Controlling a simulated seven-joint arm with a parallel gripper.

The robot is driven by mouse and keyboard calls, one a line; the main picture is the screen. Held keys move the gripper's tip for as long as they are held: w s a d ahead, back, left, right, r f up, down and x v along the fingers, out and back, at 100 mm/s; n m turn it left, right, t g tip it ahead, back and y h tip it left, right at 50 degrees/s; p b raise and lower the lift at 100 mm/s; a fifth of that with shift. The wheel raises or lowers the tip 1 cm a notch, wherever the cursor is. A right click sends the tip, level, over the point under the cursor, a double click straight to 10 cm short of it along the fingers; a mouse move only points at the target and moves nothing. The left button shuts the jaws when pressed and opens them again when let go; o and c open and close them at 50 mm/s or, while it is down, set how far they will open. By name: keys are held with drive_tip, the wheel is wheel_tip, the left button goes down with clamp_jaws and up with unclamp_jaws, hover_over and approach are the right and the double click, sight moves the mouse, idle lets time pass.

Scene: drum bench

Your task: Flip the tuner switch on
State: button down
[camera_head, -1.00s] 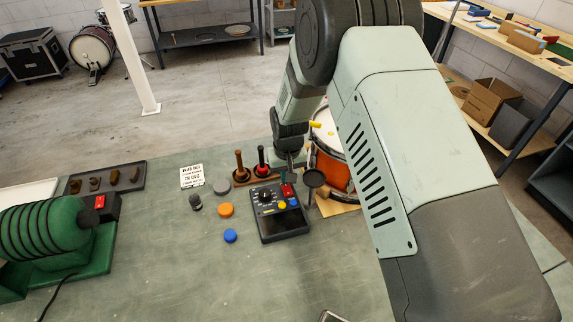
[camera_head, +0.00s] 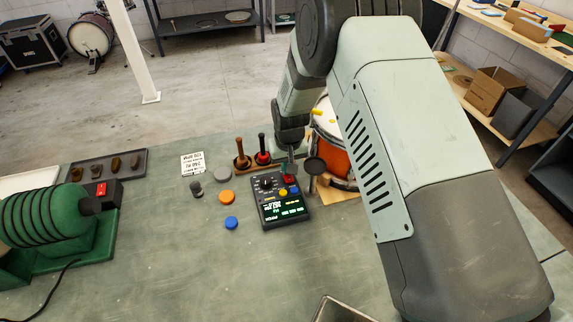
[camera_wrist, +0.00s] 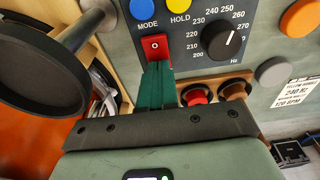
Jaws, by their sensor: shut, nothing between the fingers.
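The tuner (camera_head: 284,212) is a dark box on the bench, with its screen lit in the head view. Its red rocker switch (camera_wrist: 155,46), marked with an O or 0, shows in the wrist view below the blue MODE button (camera_wrist: 143,10) and yellow HOLD button (camera_wrist: 181,5). A black dial (camera_wrist: 223,40) with Hz numbers is beside them. My gripper (camera_wrist: 155,72) is shut and empty, with its green fingertips at the switch's near edge; I cannot tell if they touch it. In the head view my gripper (camera_head: 291,169) is over the tuner's upper right corner.
An orange drum (camera_head: 331,156) and a round black pad (camera_wrist: 42,62) stand close beside my gripper. Two handled tools (camera_head: 242,157) stand in a wooden holder behind the tuner. Coloured discs (camera_head: 227,197) lie left. The bench in front is mostly clear.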

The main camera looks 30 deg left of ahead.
drive_tip(key=shift+s+d+r, duration=0.15)
drive_tip(key=shift+s+d, duration=0.3)
drive_tip(key=shift+d, duration=0.05)
wheel_tip(320, 180, up, 14)
drive_tip(key=w+a, duration=0.1)
drive_tip(key=shift+w, duration=0.15)
idle(0.3)
drive_tip(key=shift+a, duration=0.1)
